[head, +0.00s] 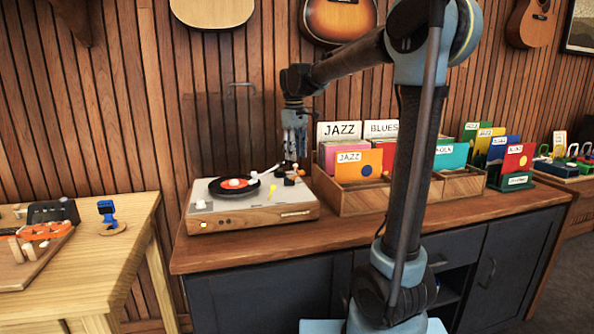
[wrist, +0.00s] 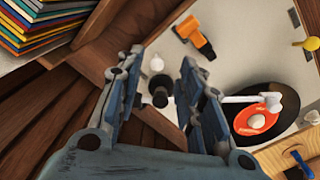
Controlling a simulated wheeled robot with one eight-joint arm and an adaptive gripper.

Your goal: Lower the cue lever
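The turntable (head: 250,215) stands on the cabinet top, and a black record with a red label (head: 233,185) lies on it. The white tonearm (head: 265,173) reaches over the record; it also shows in the wrist view (wrist: 245,98), partly behind a finger. My gripper (head: 293,160) points down over the turntable's back right corner. In the wrist view my gripper (wrist: 160,62) is open, its fingers apart. A black cylinder (wrist: 160,97) and a white knob (wrist: 157,63) show between them, with no clear contact. I cannot tell which small part is the cue lever.
An orange and black part (wrist: 196,38) sits on the deck beside the fingers. A wooden record crate (head: 365,200) stands close to the turntable's right. A wooden table (head: 100,255) is at the left. The cabinet top (head: 350,235) is clear in front.

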